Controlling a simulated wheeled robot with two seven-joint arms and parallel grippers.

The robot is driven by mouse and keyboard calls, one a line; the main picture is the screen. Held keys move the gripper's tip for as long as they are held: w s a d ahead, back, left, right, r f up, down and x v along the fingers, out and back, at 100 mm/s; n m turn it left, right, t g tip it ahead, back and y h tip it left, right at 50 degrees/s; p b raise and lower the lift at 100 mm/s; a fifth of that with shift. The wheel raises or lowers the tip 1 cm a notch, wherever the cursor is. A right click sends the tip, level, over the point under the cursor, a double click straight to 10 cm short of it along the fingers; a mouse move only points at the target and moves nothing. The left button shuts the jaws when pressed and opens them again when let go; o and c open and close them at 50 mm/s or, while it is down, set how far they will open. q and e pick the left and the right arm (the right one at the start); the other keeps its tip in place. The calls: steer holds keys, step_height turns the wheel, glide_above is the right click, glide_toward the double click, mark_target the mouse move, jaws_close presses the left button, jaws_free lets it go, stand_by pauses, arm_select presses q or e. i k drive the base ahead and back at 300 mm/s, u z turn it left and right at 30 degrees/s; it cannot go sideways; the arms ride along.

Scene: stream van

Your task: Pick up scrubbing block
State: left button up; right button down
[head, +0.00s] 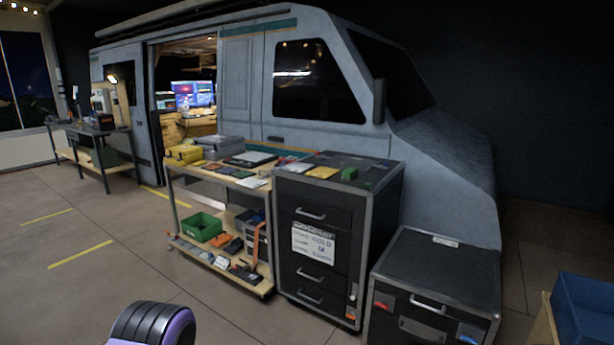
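A small green block (349,174) sits on top of the tall black drawer cabinet (310,218), near its right side. A flat yellow item (322,172) lies to its left on the same top. I cannot tell from here which of these, if either, is the scrubbing block. Neither of my grippers shows in the head view. A black and purple part at the bottom left edge seems to be mine.
A wooden-topped cart (245,183) with tools and a green bin (201,227) stands left of the cabinet. A lower black case (436,267) stands right, and a blue crate (585,308) at far right. The van (240,80) is behind. Floor at left is clear.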

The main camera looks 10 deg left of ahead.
mark_target(350, 174)
steer(key=z, duration=1.8)
steer(key=k, duration=0.1)
steer(key=u, duration=2.4)
steer(key=i, duration=1.3)
steer(key=z, duration=0.45)
